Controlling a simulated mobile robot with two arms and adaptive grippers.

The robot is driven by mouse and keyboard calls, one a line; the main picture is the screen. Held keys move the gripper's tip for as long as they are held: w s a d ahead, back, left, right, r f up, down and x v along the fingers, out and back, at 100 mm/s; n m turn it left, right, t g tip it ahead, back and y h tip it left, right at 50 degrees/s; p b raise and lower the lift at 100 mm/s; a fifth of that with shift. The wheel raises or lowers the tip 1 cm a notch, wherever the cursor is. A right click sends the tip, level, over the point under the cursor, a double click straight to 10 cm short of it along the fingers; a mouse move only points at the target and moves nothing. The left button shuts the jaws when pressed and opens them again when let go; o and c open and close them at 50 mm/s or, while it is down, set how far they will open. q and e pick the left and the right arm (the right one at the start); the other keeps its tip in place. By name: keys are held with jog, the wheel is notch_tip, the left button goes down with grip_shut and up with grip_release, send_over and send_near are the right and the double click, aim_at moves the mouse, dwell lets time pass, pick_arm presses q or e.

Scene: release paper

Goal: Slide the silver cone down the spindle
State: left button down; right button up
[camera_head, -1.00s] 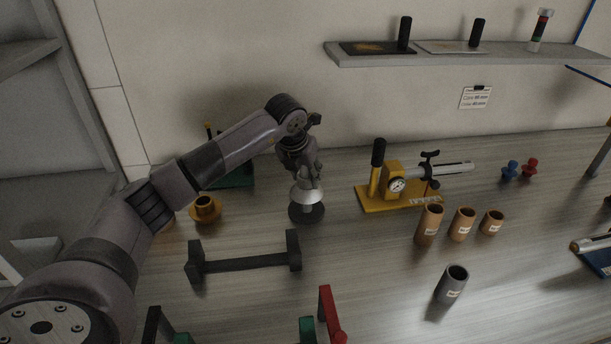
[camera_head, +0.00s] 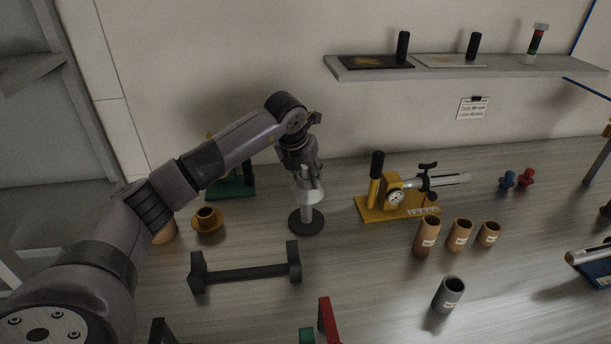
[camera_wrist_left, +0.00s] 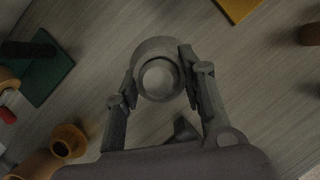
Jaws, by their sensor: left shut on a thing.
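The silver cone (camera_head: 312,194) is between the fingers of my left gripper (camera_head: 309,180) in the head view. A light upright spindle (camera_head: 306,214) shows below the cone, rising from a round dark base (camera_head: 306,225) on the table. The cone is clear of the base, with a length of spindle visible between them. In the left wrist view the fingers of my left gripper (camera_wrist_left: 158,72) are shut on a round, ring-like grey piece (camera_wrist_left: 158,45), which appears to be the cone seen from above. Whether the spindle passes inside the cone is hidden. My right gripper is not in view.
A black bar stand (camera_head: 245,273) lies in front of the base. A yellow gauge fixture (camera_head: 375,211) is to the right, a brass flanged piece (camera_head: 208,222) to the left. Several brown tubes (camera_head: 459,236) and a grey tube (camera_head: 448,296) stand farther right.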

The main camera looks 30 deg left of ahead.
pick_arm(q)
jog(key=shift+r+p, duration=2.9)
jog(key=shift+r, duration=1.95)
jog(key=shift+f+b, duration=3.35)
jog(key=shift+f, duration=1.25)
